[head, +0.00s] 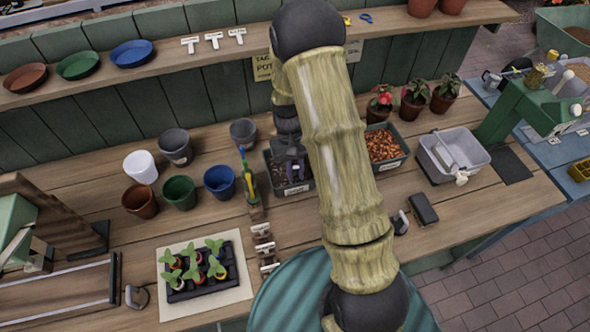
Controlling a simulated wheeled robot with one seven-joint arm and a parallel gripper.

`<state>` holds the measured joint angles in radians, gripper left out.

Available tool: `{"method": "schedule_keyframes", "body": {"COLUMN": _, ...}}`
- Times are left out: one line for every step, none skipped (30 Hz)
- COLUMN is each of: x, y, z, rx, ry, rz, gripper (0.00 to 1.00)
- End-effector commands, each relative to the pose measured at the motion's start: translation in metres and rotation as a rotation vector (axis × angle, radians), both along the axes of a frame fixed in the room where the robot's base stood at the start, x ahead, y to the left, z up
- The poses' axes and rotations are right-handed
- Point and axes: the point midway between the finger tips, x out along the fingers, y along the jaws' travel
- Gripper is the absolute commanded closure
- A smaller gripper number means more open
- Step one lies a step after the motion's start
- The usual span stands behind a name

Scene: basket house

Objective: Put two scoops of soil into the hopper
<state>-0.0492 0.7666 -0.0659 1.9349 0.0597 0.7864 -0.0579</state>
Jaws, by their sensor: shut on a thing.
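A dark bin with a white label (297,190) stands on the bench, partly behind my arm; dark soil shows inside it. My gripper (289,160) points down over this bin, shut on what looks like the scoop, which is mostly hidden by the gripper and bin. Whether the scoop holds soil cannot be told.
A bin of orange-brown chips (398,163) and a grey tub (483,157) stand right of my arm. Several pots, including a blue one (219,182), stand left of the soil bin. A seedling tray (233,268) lies in front.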

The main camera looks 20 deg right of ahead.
Motion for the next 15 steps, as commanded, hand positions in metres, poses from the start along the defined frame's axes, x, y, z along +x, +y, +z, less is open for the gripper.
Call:
{"method": "schedule_keyframes", "body": {"x": 0.0001, "y": 0.0, "z": 0.0002, "rx": 0.0, "ry": 0.0, "rz": 0.0, "gripper": 1.0}}
{"method": "schedule_keyframes", "body": {"x": 0.0, "y": 0.0, "z": 0.0001, "rx": 0.0, "ry": 0.0, "rz": 0.0, "gripper": 1.0}}
{"method": "schedule_keyframes", "body": {"x": 0.0, "y": 0.0, "z": 0.0001, "rx": 0.0, "ry": 0.0, "rz": 0.0, "gripper": 1.0}}
{"method": "schedule_keyframes", "body": {"x": 0.0001, "y": 0.0, "z": 0.0002, "rx": 0.0, "ry": 0.0, "rz": 0.0, "gripper": 1.0}}
{"method": "schedule_keyframes", "body": {"x": 0.0001, "y": 0.0, "z": 0.0002, "rx": 0.0, "ry": 0.0, "rz": 0.0, "gripper": 1.0}}
{"method": "schedule_keyframes", "body": {"x": -0.0001, "y": 0.0, "z": 0.0001, "rx": 0.0, "ry": 0.0, "rz": 0.0, "gripper": 1.0}}
{"method": "schedule_keyframes", "body": {"x": 0.0001, "y": 0.0, "z": 0.0002, "rx": 0.0, "ry": 0.0, "rz": 0.0, "gripper": 1.0}}
{"method": "schedule_keyframes", "body": {"x": 0.0, "y": 0.0, "z": 0.0003, "rx": 0.0, "ry": 0.0, "rz": 0.0, "gripper": 1.0}}
{"method": "schedule_keyframes", "body": {"x": 0.0, "y": 0.0, "z": 0.0008, "rx": 0.0, "ry": -0.001, "rz": 0.0, "gripper": 1.0}}
{"method": "schedule_keyframes", "body": {"x": -0.0001, "y": 0.0, "z": 0.0013, "rx": 0.0, "ry": -0.001, "rz": 0.0, "gripper": 1.0}}
{"method": "schedule_keyframes", "body": {"x": -0.0001, "y": 0.0, "z": 0.002, "rx": 0.0, "ry": -0.002, "rz": 0.0, "gripper": 1.0}}
{"method": "schedule_keyframes", "body": {"x": -0.0002, "y": 0.0, "z": 0.0033, "rx": 0.0, "ry": -0.004, "rz": 0.0, "gripper": 1.0}}
{"method": "schedule_keyframes", "body": {"x": -0.0004, "y": 0.0, "z": 0.0046, "rx": 0.0, "ry": -0.005, "rz": 0.0, "gripper": 1.0}}
{"method": "schedule_keyframes", "body": {"x": -0.0005, "y": 0.0, "z": 0.006, "rx": 0.0, "ry": -0.007, "rz": 0.0, "gripper": 1.0}}
{"method": "schedule_keyframes", "body": {"x": -0.0007, "y": 0.0, "z": 0.0084, "rx": 0.0, "ry": -0.01, "rz": 0.0, "gripper": 1.0}}
